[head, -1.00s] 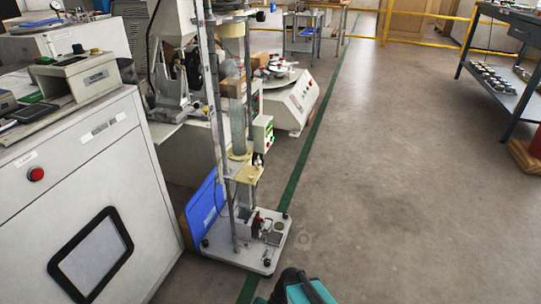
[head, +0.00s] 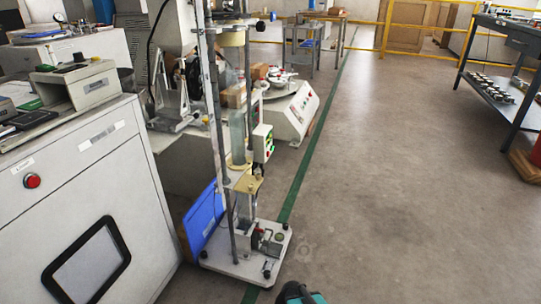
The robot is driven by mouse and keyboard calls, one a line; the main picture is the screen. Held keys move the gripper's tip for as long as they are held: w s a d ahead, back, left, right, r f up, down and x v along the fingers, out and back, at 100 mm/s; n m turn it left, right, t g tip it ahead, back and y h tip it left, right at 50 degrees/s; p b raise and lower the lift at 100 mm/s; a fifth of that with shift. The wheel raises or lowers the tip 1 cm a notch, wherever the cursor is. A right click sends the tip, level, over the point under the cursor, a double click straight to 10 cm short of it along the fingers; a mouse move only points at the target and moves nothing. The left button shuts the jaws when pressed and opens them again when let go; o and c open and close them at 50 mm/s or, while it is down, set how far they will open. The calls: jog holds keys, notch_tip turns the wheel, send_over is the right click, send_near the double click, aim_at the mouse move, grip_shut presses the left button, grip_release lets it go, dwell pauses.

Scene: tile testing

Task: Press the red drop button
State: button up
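A round red button (head: 32,181) sits on the upper front of the white cabinet (head: 150,235) at the left. A tall drop-test stand (head: 245,262) with metal columns and a clear tube stands on the floor right of the cabinet. A small control box (head: 262,143) with a green light is fixed to the stand; its small buttons are too small to make out. A black and teal part, probably of my arm, shows at the bottom edge. My gripper's fingers are not in view.
A blue panel (head: 203,216) leans behind the stand's base. A white machine (head: 289,112) stands behind the stand. A dark metal table (head: 488,92) with a shelf is at the far right. The grey floor between is clear, with a green line along it.

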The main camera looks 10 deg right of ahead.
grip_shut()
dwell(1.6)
